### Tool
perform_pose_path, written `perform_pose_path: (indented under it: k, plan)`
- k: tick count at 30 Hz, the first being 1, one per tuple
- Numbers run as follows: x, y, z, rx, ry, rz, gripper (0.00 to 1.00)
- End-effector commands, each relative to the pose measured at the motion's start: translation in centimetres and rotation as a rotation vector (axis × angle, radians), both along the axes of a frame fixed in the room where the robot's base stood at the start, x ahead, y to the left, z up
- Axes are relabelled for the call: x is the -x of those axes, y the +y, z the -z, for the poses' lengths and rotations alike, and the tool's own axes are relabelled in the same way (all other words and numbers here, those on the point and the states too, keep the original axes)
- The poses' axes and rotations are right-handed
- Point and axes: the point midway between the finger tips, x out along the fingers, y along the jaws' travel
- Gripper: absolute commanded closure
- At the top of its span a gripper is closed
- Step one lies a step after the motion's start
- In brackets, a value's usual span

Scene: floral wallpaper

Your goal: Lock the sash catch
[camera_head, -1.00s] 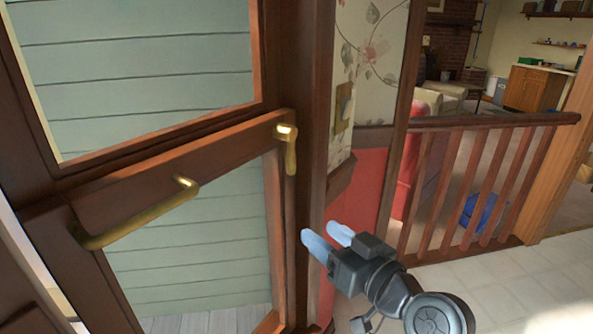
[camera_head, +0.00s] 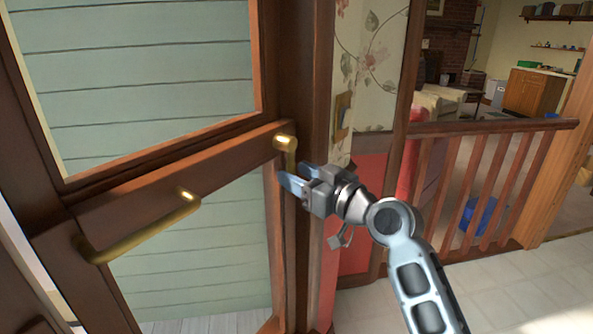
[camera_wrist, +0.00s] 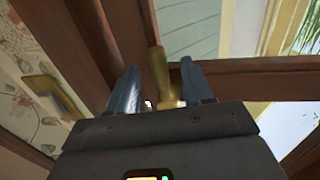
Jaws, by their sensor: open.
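The brass sash catch (camera_head: 285,143) is at the right end of the frame's brown middle rail, with its lever hanging down. My gripper (camera_head: 293,175) is open at the lower part of the lever. In the wrist view, the catch (camera_wrist: 161,78) shows between the two blue fingers of my gripper (camera_wrist: 159,68). The fingers are apart, one on each side of it, with the right finger closer. I cannot tell whether either finger touches it. The lever's lower end is partly hidden by my gripper in the head view.
A long brass bar handle (camera_head: 145,235) sticks out from the rail to the left. A brass switch plate (camera_head: 343,115) is on the floral wall (camera_head: 370,60) at right. A wooden railing (camera_head: 490,127) stands further right. The tiled floor (camera_head: 520,285) is clear.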

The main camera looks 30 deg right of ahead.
Motion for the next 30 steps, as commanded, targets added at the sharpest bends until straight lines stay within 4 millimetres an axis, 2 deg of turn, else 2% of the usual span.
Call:
perform_pose_path:
  k: [4, 12, 27, 30]
  plan:
    - [-0.80, 0.23, -0.06, 0.001, -0.001, 0.000, 0.49]
    - [-0.88, 0.26, 0.02, 0.000, -0.001, 0.001, 0.50]
    - [-0.86, 0.25, 0.02, 0.000, -0.001, 0.001, 0.98]
    - [-0.85, 0.25, 0.02, 0.000, -0.001, 0.001, 1.00]
